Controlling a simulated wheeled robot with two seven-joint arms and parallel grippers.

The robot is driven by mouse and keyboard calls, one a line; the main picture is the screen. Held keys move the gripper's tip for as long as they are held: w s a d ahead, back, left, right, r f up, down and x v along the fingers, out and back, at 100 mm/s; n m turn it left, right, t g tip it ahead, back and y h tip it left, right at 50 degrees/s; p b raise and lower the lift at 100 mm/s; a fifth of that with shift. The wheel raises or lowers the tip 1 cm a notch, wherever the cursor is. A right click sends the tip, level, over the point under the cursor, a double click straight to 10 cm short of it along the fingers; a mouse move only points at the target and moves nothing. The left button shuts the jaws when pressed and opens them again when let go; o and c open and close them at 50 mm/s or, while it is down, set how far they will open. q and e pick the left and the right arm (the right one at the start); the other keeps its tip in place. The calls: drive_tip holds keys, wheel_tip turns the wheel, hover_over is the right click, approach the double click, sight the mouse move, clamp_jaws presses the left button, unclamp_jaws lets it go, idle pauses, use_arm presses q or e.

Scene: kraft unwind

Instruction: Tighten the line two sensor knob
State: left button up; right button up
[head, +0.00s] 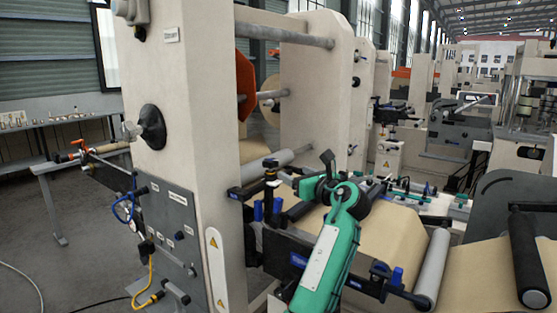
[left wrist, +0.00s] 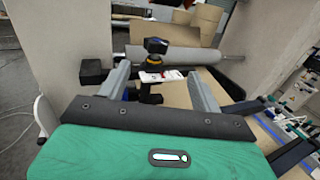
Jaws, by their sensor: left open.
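A sensor with a black knob (head: 271,163) and an orange-yellow ring stands on a dark post beside the paper web of the near machine. In the left wrist view, the black knob (left wrist: 156,46) and yellow ring show above a small white plate (left wrist: 162,76), ahead of and between my fingers. My left gripper (head: 287,180) reaches toward the sensor from the right in the head view. In the left wrist view, its two grey fingers (left wrist: 157,72) are spread apart, with a visible gap on each side of the post. I cannot tell how far the fingertips are from it. My right gripper is out of view.
A tall beige machine frame (head: 180,130) stands left of the sensor, with a grey control panel (head: 170,225) and cables. A grey roller (head: 432,265) and brown paper web (head: 390,235) lie to the right. A steel bench (head: 75,125) stands at the far left.

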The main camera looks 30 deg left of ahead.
sight(274, 163)
use_arm(q)
drive_tip(key=p+x, duration=0.2)
drive_tip(key=x, duration=0.7)
drive_tip(key=shift+s+a+r, duration=0.15)
drive_tip(key=shift+a, duration=0.05)
drive_tip(key=x, duration=0.3)
drive_tip(key=shift+a+p, duration=0.2)
drive_tip(key=shift+p, duration=0.2)
drive_tip(key=shift+a, duration=0.25)
drive_tip(key=shift+w+a, duration=0.1)
drive_tip(key=shift+w, duration=0.15)
drive_tip(key=c, duration=1)
drive_tip(key=shift+o, duration=0.2)
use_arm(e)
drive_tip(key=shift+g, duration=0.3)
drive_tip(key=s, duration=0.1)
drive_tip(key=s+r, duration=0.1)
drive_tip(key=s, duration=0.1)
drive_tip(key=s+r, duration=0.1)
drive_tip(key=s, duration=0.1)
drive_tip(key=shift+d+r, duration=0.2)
